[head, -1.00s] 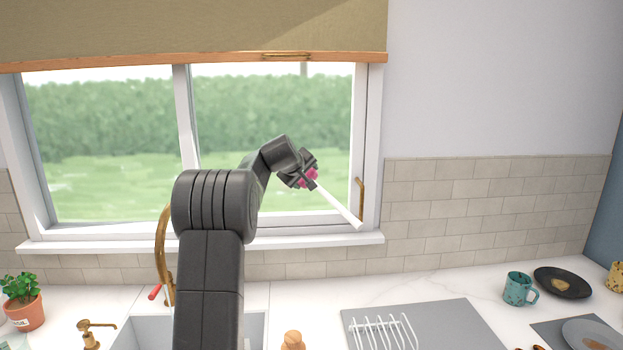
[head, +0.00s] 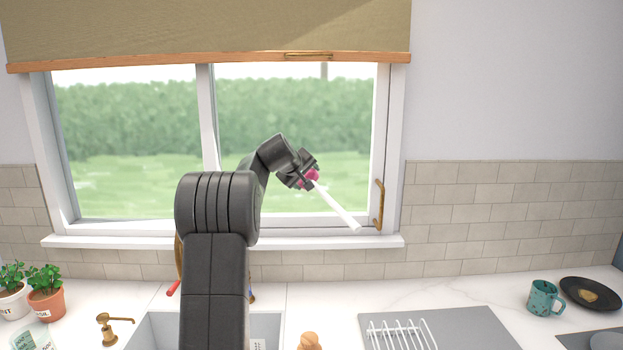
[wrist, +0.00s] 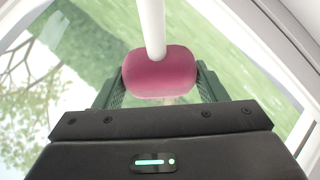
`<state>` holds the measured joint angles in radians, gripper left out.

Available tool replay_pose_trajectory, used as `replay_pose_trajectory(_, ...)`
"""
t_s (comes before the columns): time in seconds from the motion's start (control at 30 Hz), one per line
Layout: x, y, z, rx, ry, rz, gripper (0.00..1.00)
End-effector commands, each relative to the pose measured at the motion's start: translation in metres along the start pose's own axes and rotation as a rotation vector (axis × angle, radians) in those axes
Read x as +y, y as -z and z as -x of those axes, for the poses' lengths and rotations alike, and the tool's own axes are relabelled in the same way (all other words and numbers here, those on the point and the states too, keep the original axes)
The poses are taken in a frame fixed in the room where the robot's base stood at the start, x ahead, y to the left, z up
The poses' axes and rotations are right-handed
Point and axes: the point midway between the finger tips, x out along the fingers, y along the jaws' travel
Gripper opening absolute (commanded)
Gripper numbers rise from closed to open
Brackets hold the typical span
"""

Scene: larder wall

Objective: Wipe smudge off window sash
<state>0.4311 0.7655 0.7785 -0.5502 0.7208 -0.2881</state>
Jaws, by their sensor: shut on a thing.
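The window sash (head: 382,120) is a white frame around the glass, with a brass handle (head: 379,205) on its right side. My gripper (head: 308,178) is in front of the right pane, shut on the pink part of a pink-and-white tool (head: 335,207). Its white rod slants down right, its tip near the sash's lower right corner, left of the handle; I cannot tell whether it touches. In the wrist view, the pink part (wrist: 160,75) sits between the green fingers, and the rod runs up out of frame. I cannot make out a smudge.
A sill (head: 330,242) runs below the window, and an olive blind (head: 200,30) hangs above. On the counter are potted plants (head: 46,295), a brass dispenser (head: 112,327), a sink (head: 165,325), a white rack (head: 400,335), a teal mug (head: 543,298) and a dark plate (head: 590,293).

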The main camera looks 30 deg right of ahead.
Motion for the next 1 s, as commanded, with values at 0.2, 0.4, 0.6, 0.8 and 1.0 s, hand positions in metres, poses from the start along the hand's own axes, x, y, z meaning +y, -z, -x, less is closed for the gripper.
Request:
replay_pose_trajectory(0.2, -0.010, 0.009, 0.004, 0.000, -0.001, 0.001, 0.42)
replay_pose_trajectory(0.4, -0.016, 0.015, 0.007, 0.002, 0.000, 0.000, 0.42)
replay_pose_trajectory(0.6, -0.029, 0.025, 0.014, 0.001, 0.000, 0.001, 0.42)
replay_pose_trajectory(0.8, -0.034, 0.030, 0.017, 0.000, 0.000, 0.000, 0.42)
replay_pose_trajectory(1.0, -0.042, 0.038, 0.020, 0.001, 0.000, 0.001, 0.42)
